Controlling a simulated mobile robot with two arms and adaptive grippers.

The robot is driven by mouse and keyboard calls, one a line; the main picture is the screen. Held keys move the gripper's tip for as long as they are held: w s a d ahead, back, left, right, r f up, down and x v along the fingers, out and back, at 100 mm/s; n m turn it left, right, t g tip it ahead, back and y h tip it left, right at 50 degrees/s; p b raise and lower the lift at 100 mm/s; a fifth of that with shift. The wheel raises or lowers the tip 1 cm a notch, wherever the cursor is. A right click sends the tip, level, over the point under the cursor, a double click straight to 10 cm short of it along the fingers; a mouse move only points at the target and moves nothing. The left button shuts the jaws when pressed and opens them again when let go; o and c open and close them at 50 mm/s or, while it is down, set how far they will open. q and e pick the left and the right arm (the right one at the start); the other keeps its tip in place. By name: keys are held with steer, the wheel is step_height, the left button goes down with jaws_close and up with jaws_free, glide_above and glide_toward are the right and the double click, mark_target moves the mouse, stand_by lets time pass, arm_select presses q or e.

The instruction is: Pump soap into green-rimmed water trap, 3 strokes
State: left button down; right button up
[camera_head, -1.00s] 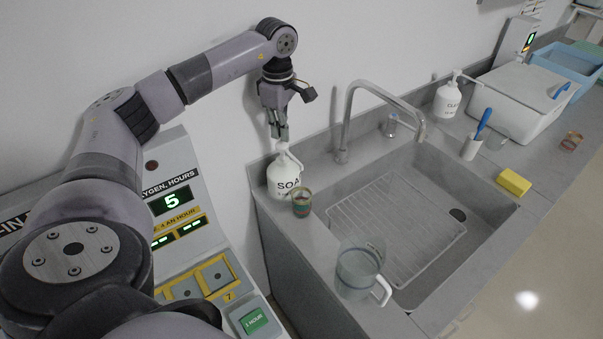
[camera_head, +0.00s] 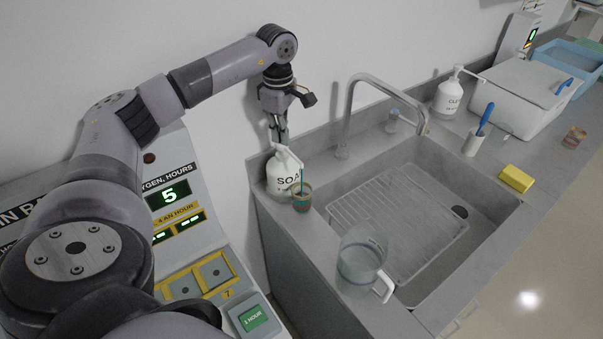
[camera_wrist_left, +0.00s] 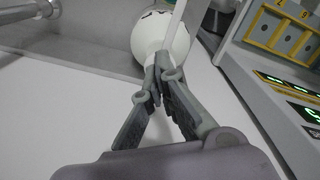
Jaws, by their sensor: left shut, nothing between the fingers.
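The white soap bottle (camera_head: 281,177), lettered "SOA", stands upright on the counter at the left of the sink. My left gripper (camera_head: 280,140) is shut and empty, pointing down with its fingertips at the pump head. In the left wrist view the shut fingertips (camera_wrist_left: 158,82) overlap the white bottle (camera_wrist_left: 163,40); contact is hard to judge. The small water trap (camera_head: 302,200) with a green rim stands just in front of the bottle, under the spout. A thin bluish streak runs from the spout down into it. My right gripper is not in view.
A clear jug (camera_head: 360,266) stands on the counter's front left corner by the sink (camera_head: 425,200). The faucet (camera_head: 350,115) arches right of my gripper. A second pump bottle (camera_head: 447,98), yellow sponge (camera_head: 516,179) and another small trap (camera_head: 574,138) are farther right.

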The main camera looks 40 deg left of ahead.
arm_select(q)
steer(key=shift+f, duration=0.35)
steer(key=shift+s, duration=0.1)
steer(key=shift+d+r, duration=0.1)
steer(key=shift+r, duration=0.1)
steer(key=shift+r+p, duration=1.45)
steer(key=shift+r, duration=0.25)
steer(key=shift+f, duration=0.1)
